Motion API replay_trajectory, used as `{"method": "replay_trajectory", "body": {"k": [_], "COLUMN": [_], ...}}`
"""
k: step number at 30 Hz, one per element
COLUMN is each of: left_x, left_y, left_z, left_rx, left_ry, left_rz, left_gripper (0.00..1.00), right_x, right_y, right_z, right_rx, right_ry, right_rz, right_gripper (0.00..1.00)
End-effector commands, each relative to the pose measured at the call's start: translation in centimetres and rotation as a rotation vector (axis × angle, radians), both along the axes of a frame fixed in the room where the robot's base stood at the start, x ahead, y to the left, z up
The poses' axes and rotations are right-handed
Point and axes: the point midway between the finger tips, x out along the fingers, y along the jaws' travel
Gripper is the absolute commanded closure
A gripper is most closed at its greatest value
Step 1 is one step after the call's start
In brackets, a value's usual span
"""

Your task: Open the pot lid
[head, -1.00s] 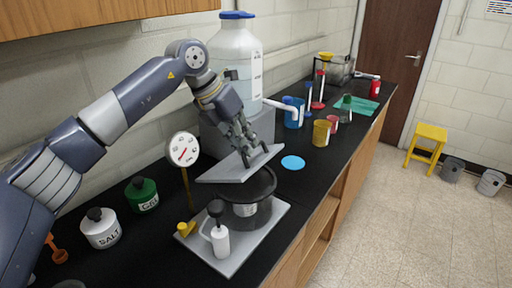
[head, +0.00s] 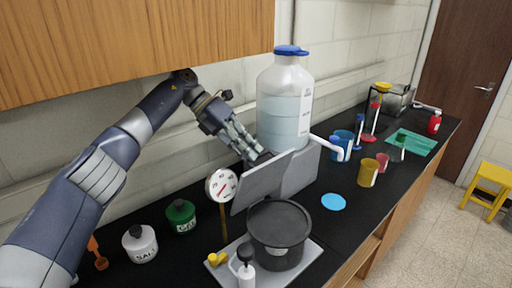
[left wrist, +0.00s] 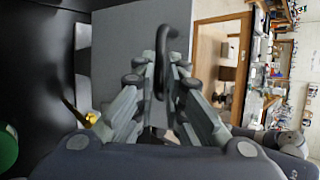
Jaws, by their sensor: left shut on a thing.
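The dark round pot (head: 280,257) stands on a light grey plate at the front of the black counter. A flat grey panel (head: 262,182), seemingly the lid, is tilted steeply up behind the pot. The pot's dark round top is in plain view, clear of the panel. My left gripper (head: 254,158) is at the panel's upper back side. In the left wrist view, its fingers (left wrist: 162,85) are shut on a black loop handle (left wrist: 161,45), with the grey panel (left wrist: 120,45) behind it. My right gripper is not in view.
A dial gauge (head: 221,186) on a stem and a white pump bottle (head: 245,272) stand close by the pot. A big water jug (head: 286,105) stands behind the panel. Salt (head: 140,244) and green (head: 180,216) jars are left. A wooden cabinet (head: 130,45) overhangs my arm.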

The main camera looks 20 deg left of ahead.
Motion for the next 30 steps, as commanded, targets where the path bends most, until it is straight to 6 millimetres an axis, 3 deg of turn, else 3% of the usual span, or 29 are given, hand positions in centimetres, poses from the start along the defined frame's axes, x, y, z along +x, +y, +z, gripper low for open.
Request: {"method": "replay_trajectory", "body": {"k": [6,21,22,24,30], "left_x": [0.4,0.4,0.4,0.4,0.4], "left_y": [1.1,1.4,1.4,1.4,1.3], "left_z": [-1.0,-1.4,-1.4,-1.4,-1.2], "left_rx": [0.018,0.019,0.019,0.020,0.018], "left_ry": [0.011,0.014,0.014,0.015,0.014], "left_rz": [0.004,0.003,0.003,0.003,0.002], "left_gripper": [1.00,1.00,0.83,0.70,0.70], "right_x": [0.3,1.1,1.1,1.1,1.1], "right_y": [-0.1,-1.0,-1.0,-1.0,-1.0], "right_z": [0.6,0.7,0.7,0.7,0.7], "right_rx": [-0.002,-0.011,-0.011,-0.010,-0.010], "right_ry": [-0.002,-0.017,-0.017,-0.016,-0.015], "right_rz": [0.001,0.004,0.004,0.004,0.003], "right_gripper": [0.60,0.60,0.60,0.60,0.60]}}
